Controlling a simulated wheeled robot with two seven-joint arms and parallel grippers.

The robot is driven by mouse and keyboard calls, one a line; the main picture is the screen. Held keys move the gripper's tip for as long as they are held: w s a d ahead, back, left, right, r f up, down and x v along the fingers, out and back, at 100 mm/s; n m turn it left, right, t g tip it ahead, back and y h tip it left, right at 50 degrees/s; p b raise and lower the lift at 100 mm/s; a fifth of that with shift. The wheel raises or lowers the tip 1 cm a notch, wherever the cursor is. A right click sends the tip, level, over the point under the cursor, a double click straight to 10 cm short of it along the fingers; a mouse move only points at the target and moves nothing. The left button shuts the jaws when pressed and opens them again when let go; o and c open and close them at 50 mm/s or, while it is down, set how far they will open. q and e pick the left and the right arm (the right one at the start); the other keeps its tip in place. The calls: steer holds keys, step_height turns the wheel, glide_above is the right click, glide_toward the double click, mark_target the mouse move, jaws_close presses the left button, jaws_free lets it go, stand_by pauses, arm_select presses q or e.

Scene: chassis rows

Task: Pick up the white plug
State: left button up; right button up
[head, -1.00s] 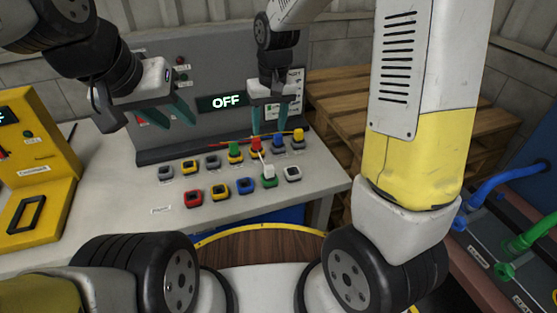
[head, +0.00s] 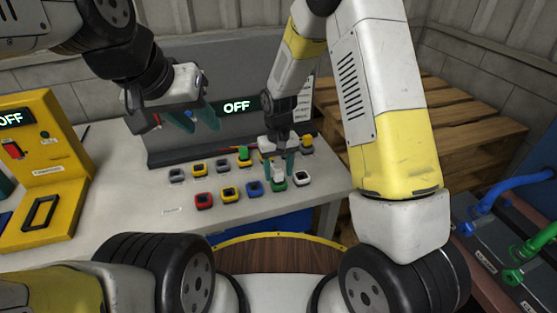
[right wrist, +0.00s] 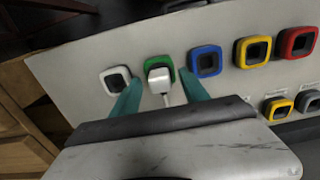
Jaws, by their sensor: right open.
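The white plug (head: 278,171) sits in the green-rimmed socket (head: 279,185) of the front row on the grey bench. In the right wrist view the white plug (right wrist: 160,77) stands in the green socket (right wrist: 150,64), its pale cable running toward the camera. My right gripper (head: 281,165) is open above the plug. In the right wrist view its teal fingers (right wrist: 159,84) lie on either side of the plug with gaps; contact is not visible. My left gripper (head: 193,120) is open and empty, in front of the grey panel.
A white-rimmed socket (head: 302,178) and a blue one (head: 254,187) flank the green socket. A back row holds more sockets, including one with a green plug (head: 243,154). A yellow device (head: 55,160) stands left; wooden pallets (head: 465,125) are at right.

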steer(key=shift+f, duration=0.15)
jaws_close()
stand_by(0.4)
